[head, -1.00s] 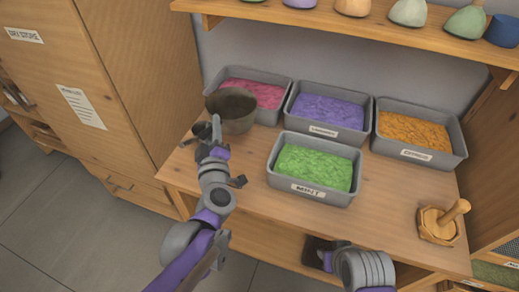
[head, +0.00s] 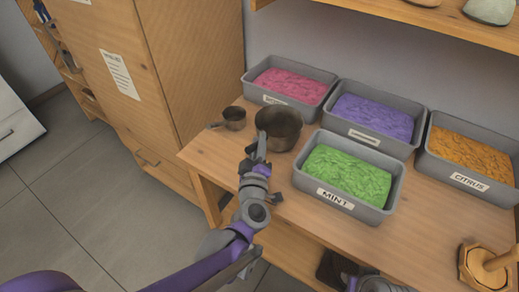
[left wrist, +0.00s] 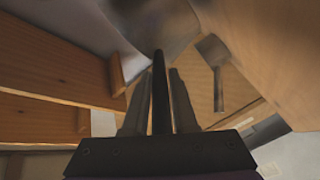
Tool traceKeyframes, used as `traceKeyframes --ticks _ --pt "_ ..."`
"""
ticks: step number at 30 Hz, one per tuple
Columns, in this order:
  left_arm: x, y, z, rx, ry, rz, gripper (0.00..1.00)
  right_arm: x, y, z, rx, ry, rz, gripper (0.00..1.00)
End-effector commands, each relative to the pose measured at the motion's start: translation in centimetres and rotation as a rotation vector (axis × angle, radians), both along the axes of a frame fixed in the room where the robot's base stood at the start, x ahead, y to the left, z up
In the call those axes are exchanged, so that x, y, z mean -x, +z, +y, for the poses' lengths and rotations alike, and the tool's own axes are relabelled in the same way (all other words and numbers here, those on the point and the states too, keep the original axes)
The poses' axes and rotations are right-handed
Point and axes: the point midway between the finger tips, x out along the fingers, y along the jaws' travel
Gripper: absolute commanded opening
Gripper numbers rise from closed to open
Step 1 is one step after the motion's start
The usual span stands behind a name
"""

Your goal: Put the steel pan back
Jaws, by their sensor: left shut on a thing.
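The steel pan (head: 279,128), a round, dark metal pan, shows in the head view over the left part of the wooden table, left of the green mint bin. My left gripper (head: 259,153) is shut on its handle, and the pan is on the far side of the fingers. I cannot tell whether the pan touches the table. In the left wrist view the dark handle (left wrist: 160,90) stands between the two fingers. My right gripper (head: 334,266) is partly visible at the bottom edge of the head view, and its fingers cannot be made out.
Grey bins hold pink (head: 289,84), purple (head: 371,117), orange (head: 468,152) and green (head: 347,174) material. A wooden press (head: 486,266) stands at front right. A tall cabinet (head: 170,90) is left.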

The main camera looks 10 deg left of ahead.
Motion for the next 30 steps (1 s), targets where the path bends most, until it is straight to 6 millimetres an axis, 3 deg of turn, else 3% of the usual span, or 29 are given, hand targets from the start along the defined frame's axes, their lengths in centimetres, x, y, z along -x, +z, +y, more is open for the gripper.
traceKeyframes --ticks 4,15,16,20,30 --pt "0.0 -2.4 0.0 -0.001 0.001 0.001 0.0 0.0 -1.1 0.0 0.0 0.0 0.004 0.34" --pt "0.0 -2.8 0.0 -0.001 0.0 0.0 0.0 0.0 -1.4 0.0 0.0 0.0 0.005 0.34" --pt "0.0 -2.8 0.0 -0.001 0.0 0.0 0.29 0.0 -1.3 0.0 0.0 0.0 0.005 0.34" --pt "0.0 -2.7 0.0 -0.001 0.0 0.0 0.53 0.0 -1.3 0.0 0.0 0.0 0.004 0.34" --pt "0.0 -2.5 0.0 0.0 0.0 0.0 0.56 0.0 -1.1 0.0 0.0 0.0 0.004 0.34"
